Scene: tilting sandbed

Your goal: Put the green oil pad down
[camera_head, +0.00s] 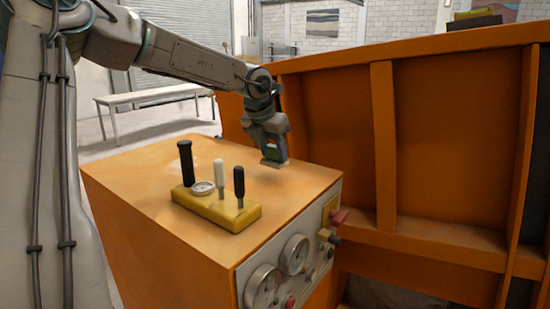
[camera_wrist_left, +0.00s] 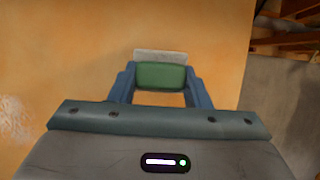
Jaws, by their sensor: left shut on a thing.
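My left gripper (camera_head: 272,155) is at the right far part of the orange cabinet's top (camera_head: 150,173), pointing down. It is shut on the green oil pad (camera_wrist_left: 161,76), which shows between the two blue-grey fingers in the left wrist view. A pale strip shows along the pad's far edge. In the head view a bit of the green pad (camera_head: 273,148) shows between the fingers, low over the cabinet top. I cannot tell whether the pad touches the surface. My right gripper is not in view.
A yellow block (camera_head: 217,208) with a black lever, a white lever, a dark lever and a small dial stands on the cabinet top. Gauges and knobs (camera_head: 293,254) line the cabinet's front face. A tall orange ribbed wall (camera_head: 340,120) rises behind, to the right.

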